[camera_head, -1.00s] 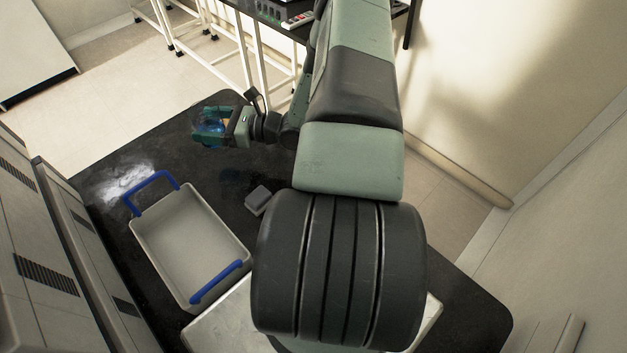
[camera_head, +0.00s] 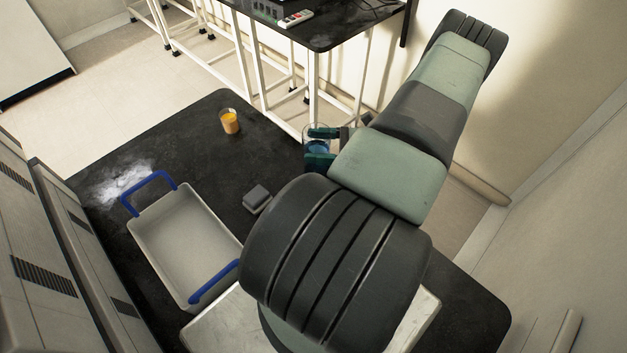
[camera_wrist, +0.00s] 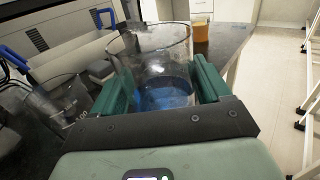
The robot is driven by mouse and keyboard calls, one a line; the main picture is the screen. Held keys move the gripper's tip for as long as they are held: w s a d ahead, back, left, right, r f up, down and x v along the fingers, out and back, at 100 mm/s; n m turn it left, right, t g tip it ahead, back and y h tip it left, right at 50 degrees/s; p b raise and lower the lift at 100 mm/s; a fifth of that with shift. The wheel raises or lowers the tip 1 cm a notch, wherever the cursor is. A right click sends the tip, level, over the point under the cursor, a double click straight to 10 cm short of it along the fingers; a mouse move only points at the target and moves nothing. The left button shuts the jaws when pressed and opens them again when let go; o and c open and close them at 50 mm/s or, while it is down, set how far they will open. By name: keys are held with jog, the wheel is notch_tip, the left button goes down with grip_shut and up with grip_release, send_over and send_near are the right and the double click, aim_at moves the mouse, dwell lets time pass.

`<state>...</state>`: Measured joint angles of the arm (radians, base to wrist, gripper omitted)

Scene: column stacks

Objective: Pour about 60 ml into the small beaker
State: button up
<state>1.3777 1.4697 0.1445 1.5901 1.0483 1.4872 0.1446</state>
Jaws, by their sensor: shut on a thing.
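My gripper (camera_head: 320,147) is shut on a clear glass beaker with blue liquid (camera_head: 317,150), at the right of the black table in the head view. In the wrist view the green fingers (camera_wrist: 160,78) grip both sides of this beaker (camera_wrist: 152,50). It looks roughly upright, with blue liquid in its lower part. A second clear beaker (camera_wrist: 60,105) stands left of my gripper in the wrist view, apart from it, and seems empty. I cannot make it out in the head view.
A cup of orange liquid (camera_head: 230,122) stands at the table's far edge. A grey tray with blue handles (camera_head: 187,245) lies at the left. A small grey block (camera_head: 256,196) sits between tray and arm. The table (camera_head: 200,155) is bare between cup and block.

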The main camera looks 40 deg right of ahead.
dwell(0.4)
jog(key=shift+s+a+r+n, duration=0.35)
jog(key=shift+a+n, duration=0.05)
jog(key=shift+n, duration=0.6)
jog(key=shift+s+a+r+n, duration=0.35)
jog(key=shift+a+n, duration=0.05)
jog(key=shift+n, duration=0.6)
jog(key=r, duration=0.1)
jog(key=r+n, duration=0.1)
jog(key=s+a+r+n, duration=0.1)
jog(key=r, duration=0.1)
jog(key=shift+s+a+r+n, duration=0.1)
jog(key=shift+a+r+n, duration=0.05)
jog(key=shift+n, duration=0.7)
jog(key=shift+s+a+r+n, duration=0.1)
jog(key=shift+s+a+n, duration=0.05)
jog(key=shift+n, duration=0.65)
jog(key=shift+s+a+r+n, duration=0.1)
jog(key=shift+a+r+n, duration=0.05)
jog(key=shift+n, duration=0.7)
jog(key=shift+s+a+r+n, duration=0.1)
jog(key=shift+r+n, duration=0.6)
jog(key=shift+n, duration=0.6)
jog(key=shift+s+a+r+n, duration=0.15)
jog(key=shift+a+r+n, duration=0.15)
jog(key=shift+n, duration=0.4)
jog(key=shift+w+d, duration=0.25)
jog(key=shift+d, duration=0.05)
